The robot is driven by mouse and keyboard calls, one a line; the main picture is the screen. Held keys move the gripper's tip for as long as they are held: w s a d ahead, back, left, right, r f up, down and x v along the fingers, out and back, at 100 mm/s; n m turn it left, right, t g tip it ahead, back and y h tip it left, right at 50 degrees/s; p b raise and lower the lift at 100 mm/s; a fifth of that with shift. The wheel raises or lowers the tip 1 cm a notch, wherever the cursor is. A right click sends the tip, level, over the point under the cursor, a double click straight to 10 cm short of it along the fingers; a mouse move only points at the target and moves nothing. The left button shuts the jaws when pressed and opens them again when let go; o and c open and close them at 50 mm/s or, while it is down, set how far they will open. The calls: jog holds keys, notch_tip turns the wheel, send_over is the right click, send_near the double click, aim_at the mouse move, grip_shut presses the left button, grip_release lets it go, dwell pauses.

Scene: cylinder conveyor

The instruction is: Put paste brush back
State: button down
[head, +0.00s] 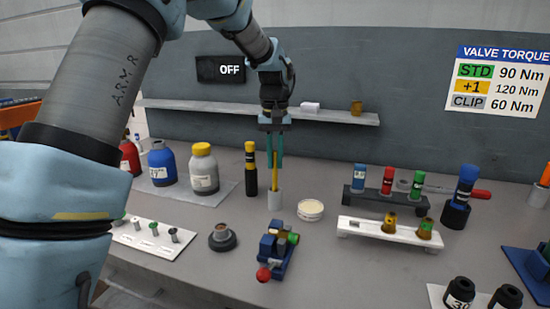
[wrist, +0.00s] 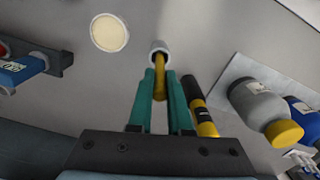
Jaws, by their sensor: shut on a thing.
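The paste brush shows as a yellow handle (head: 275,172), upright. Its lower end meets the mouth of a grey cup (head: 275,200) and appears to be inside it, so the bristles are hidden. My gripper (head: 275,160) comes from above with its teal fingers shut on the upper part of the handle. In the wrist view the brush (wrist: 160,84) runs between the two fingers toward the cup (wrist: 158,47). A round tub of pale paste (head: 310,209) stands right of the cup. It shows in the wrist view (wrist: 109,33) too.
A black-and-yellow tool (head: 250,170) stands close left of the cup. Red, blue and grey bottles (head: 203,170) are further left. A blue clamp with a red knob (head: 276,255) is in front. Racks with coloured cylinders (head: 388,198) are to the right. A wall shelf (head: 325,116) is behind.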

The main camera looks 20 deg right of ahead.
jog(key=shift+f+b, duration=0.4)
jog(key=shift+f, duration=0.45)
jog(key=c, duration=0.8)
grip_release()
jog(key=shift+o, duration=0.2)
jog(key=shift+r, duration=0.15)
jog(key=shift+r+p, duration=2.65)
jog(key=shift+r, duration=0.3)
